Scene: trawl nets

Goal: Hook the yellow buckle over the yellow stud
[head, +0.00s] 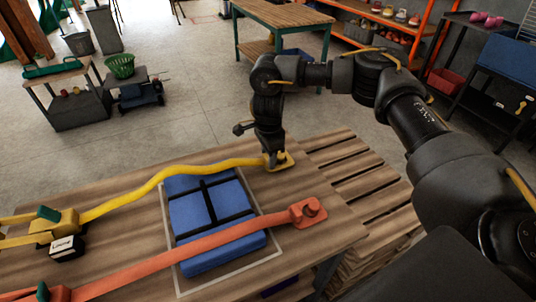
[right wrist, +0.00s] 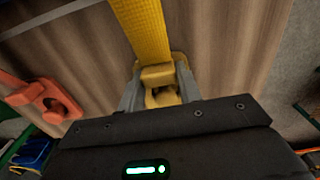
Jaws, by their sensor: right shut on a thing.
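My right gripper (head: 271,158) points down at the table's far right edge and is shut on the yellow buckle (right wrist: 158,74). The buckle is at the end of the yellow strap (head: 150,182), which runs from a yellow ratchet (head: 55,228) at the left across a blue bundle (head: 212,222). The yellow stud's plate (head: 288,158) lies right under the gripper. In the right wrist view the buckle is between the fingers, over the plate. The stud is mostly hidden, so I cannot tell whether the buckle is around it. My left gripper is not in view.
An orange strap (head: 190,247) runs across the bundle's near side to an orange end fitting (head: 308,211) on the table's right. A white-labelled block (head: 67,249) sits by the yellow ratchet. The wooden table (head: 128,163) has bare space behind the yellow strap. A slatted pallet (head: 352,180) stands beyond its right edge.

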